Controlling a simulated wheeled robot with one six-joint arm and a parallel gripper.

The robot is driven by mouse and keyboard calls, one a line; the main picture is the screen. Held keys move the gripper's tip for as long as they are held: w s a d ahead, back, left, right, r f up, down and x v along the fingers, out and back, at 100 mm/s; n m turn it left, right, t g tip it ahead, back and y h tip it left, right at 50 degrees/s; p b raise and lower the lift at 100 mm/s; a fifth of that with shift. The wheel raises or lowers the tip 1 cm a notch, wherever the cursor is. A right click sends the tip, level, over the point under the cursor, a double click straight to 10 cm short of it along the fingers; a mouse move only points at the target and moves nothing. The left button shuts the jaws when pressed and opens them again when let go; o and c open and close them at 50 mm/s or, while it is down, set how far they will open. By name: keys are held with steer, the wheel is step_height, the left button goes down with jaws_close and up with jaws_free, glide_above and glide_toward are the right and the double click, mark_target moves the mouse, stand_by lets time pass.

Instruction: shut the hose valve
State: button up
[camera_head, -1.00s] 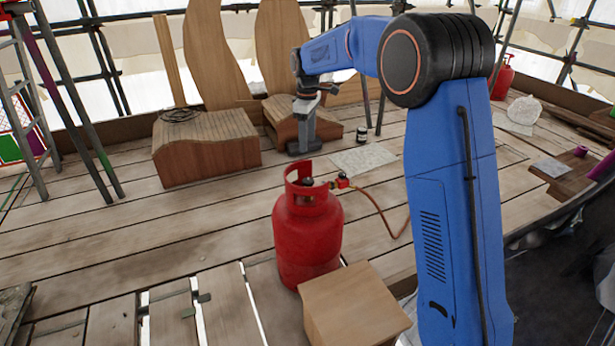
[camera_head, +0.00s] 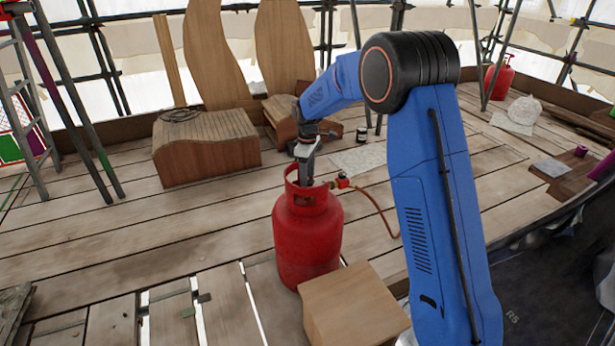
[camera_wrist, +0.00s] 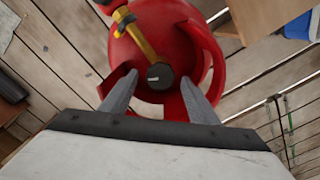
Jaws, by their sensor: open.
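The red gas cylinder (camera_head: 307,240) stands upright on the plank deck in the head view, with a collar around its top. A hose (camera_head: 383,212) runs right from the red fitting (camera_head: 343,181) beside the collar. In the wrist view a dark round knob (camera_wrist: 159,76) sits on the cylinder's top (camera_wrist: 150,40), joined to a yellow brass stem (camera_wrist: 136,37). My gripper (camera_wrist: 160,92) is open, its two fingers on either side of the knob and apart from it in the picture. In the head view my gripper (camera_head: 305,176) hides the knob. I cannot tell whether the fingertips touch anything.
A wooden box (camera_head: 355,305) stands close in front of the cylinder. A wood block (camera_head: 207,147) and tall curved timber pieces (camera_head: 215,55) are behind. A second red cylinder (camera_head: 498,77) is far right.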

steer(key=shift+f, duration=0.25)
steer(key=c, duration=1)
steer(key=shift+c, duration=0.2)
steer(key=shift+m, duration=0.3)
steer(key=m, duration=1.1)
steer(key=shift+w+d+m, duration=0.1)
steer(key=shift+m, duration=0.2)
